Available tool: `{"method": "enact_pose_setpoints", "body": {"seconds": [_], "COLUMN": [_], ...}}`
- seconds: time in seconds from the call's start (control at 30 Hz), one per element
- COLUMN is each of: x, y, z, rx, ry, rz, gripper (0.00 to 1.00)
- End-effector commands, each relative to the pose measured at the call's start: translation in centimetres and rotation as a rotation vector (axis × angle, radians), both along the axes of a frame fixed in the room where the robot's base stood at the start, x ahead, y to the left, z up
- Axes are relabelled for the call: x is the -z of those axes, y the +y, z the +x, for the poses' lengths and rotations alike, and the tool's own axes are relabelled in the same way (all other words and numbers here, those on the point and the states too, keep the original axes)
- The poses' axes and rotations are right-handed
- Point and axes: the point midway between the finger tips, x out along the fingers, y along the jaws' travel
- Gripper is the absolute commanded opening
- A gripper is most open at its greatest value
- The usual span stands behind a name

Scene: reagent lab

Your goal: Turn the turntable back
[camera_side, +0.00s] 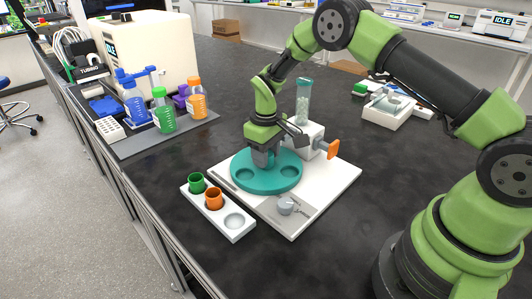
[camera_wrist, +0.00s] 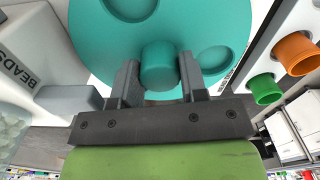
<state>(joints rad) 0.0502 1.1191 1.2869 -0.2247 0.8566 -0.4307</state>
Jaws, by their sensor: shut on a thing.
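The teal turntable (camera_side: 266,186) is a round disc lying on a white base plate (camera_side: 330,188). Two shallow round recesses show on it in the side view. In the wrist view the turntable (camera_wrist: 100,45) fills the top, with a teal upright knob (camera_wrist: 158,66) rising from it. My gripper (camera_side: 264,162) points down over the disc. In the wrist view its two grey fingers (camera_wrist: 159,72) stand on either side of the knob and are shut on it. My gripper hides the knob in the side view.
A bead dispenser (camera_side: 303,103) with an orange handle (camera_side: 333,149) stands behind the disc. A grey dial (camera_side: 286,205) is at the front. A white holder (camera_side: 236,222) carries a green cup (camera_side: 197,183) and an orange cup (camera_side: 214,199). Bottles (camera_side: 163,117) stand at the back left.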

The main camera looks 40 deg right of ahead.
Motion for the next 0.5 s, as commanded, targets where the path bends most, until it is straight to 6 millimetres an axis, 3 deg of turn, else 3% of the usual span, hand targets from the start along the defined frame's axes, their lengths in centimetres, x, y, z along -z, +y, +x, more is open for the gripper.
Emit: {"method": "enact_pose_setpoints", "body": {"seconds": [0.5], "x": [-0.06], "y": [0.02], "z": [0.02], "rx": [-0.256], "ry": [-0.001], "rz": [0.0], "gripper": [0.0]}}
